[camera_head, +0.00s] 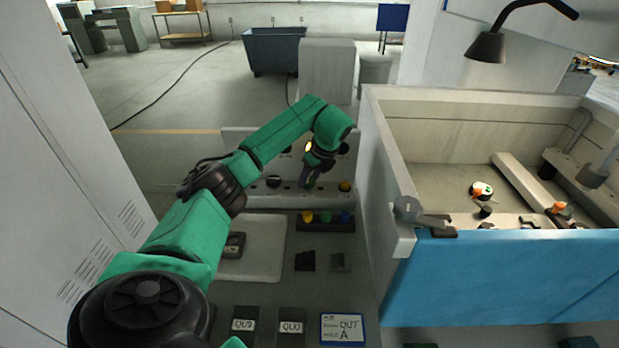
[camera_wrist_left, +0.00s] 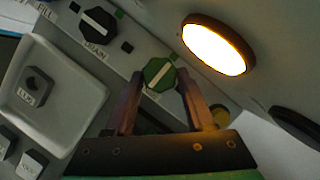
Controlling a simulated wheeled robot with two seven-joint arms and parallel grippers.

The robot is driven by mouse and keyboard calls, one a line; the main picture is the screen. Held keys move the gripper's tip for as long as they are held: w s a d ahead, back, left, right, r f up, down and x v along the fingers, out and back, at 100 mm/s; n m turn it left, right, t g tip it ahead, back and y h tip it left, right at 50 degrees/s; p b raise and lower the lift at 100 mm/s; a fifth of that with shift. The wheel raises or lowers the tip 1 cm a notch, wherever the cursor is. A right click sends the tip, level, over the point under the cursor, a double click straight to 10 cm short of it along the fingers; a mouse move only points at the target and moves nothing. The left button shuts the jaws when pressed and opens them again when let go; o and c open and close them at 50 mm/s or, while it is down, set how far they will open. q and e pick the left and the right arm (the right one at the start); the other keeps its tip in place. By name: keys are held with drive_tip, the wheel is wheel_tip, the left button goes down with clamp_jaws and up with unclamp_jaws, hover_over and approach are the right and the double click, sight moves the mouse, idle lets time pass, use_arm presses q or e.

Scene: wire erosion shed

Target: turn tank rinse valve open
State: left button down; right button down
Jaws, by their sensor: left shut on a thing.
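The rinse valve is a green round knob with a white pointer line (camera_wrist_left: 159,74) in the left wrist view, on a grey panel. Its label is mostly hidden by my fingers. The pointer line is tilted, running from lower left to upper right in that view. My left gripper (camera_wrist_left: 160,84) has one finger on each side of the knob and is shut on it. In the head view, my left gripper (camera_head: 311,175) is at the panel behind the tray, and the knob is mostly covered by it. My right gripper is not in view.
A black DRAIN knob (camera_wrist_left: 99,27) sits beside the rinse knob. A bright round lamp (camera_wrist_left: 217,45) is close to my gripper. In the head view, the open tank (camera_head: 480,270) with a blue front stands right of my arm. A grey cabinet (camera_head: 60,170) stands at the left.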

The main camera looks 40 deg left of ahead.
use_arm(q)
drive_tip(key=shift+r+n, duration=0.1)
drive_tip(key=shift+n, duration=0.2)
drive_tip(key=c, duration=0.5)
unclamp_jaws()
drive_tip(key=v, duration=1.4)
drive_tip(key=shift+w+r, duration=0.15)
drive_tip(key=shift+r, duration=0.1)
